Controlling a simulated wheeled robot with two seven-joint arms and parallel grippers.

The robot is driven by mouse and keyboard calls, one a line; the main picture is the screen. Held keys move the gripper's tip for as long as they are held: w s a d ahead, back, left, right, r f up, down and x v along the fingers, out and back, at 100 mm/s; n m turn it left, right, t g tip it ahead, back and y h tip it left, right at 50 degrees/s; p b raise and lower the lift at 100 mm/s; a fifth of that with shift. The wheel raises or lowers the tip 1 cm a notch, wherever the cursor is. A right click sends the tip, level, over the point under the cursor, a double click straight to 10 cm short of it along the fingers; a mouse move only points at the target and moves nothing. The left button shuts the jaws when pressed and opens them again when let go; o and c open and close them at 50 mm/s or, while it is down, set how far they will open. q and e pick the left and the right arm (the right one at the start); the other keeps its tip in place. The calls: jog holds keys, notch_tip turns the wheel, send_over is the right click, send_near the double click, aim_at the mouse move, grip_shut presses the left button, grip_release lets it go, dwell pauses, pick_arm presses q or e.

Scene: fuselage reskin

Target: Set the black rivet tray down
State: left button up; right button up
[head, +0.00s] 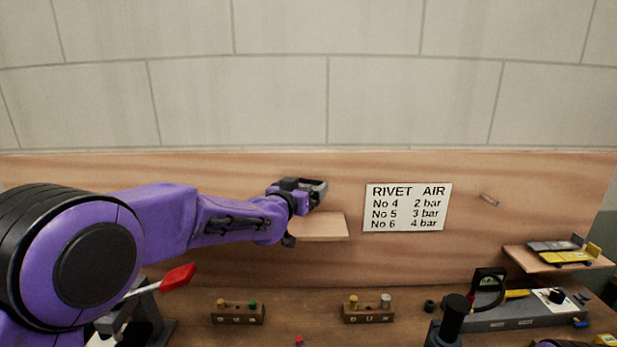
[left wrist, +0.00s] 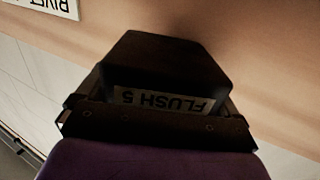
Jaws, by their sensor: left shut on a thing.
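My left gripper (head: 305,192) is shut on the black rivet tray (head: 317,188), in front of the wooden back panel. In the left wrist view the tray (left wrist: 165,72) is dark, with a white label reading "FLUSH 5" upside down. The jaws of the gripper (left wrist: 155,125) are close against its near side. In the head view the tray is small and partly hidden by the gripper. A small bare wooden shelf (head: 322,229) juts from the panel just below the gripper; a gap shows between tray and shelf. My right gripper is not in view.
A "RIVET AIR" sign (head: 407,207) is right of the shelf. Another shelf (head: 540,265) at right holds a grey and a yellow tray (head: 568,257). The bench below carries two wooden blocks with pegs (head: 237,314), a red-handled tool (head: 178,277) and a grey case (head: 515,314).

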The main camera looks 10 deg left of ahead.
aim_at(302, 227)
pick_arm(q)
jog(key=shift+w+r, duration=0.1)
jog(key=shift+w, duration=0.15)
jog(key=shift+c, duration=0.5)
jog(key=shift+s, duration=0.15)
jog(key=s+b, duration=0.1)
jog(key=s+f+b, duration=0.1)
jog(key=s, duration=0.1)
jog(key=shift+s+b, duration=0.15)
jog(key=shift+b, duration=0.15)
jog(key=w+f+b, duration=0.1)
jog(key=f+b, duration=0.1)
jog(key=f, duration=0.1)
jog(key=w+f+b, duration=0.1)
jog(key=f, duration=0.1)
jog(key=shift+w+f, duration=0.25)
jog(key=shift+w, duration=0.05)
jog(key=shift+s+r, duration=0.5)
jog(key=shift+s, duration=0.2)
jog(key=shift+w+f, duration=0.35)
jog(key=shift+f, duration=0.1)
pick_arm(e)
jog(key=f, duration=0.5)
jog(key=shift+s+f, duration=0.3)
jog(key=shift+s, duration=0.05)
pick_arm(q)
jog(key=shift+s, duration=0.15)
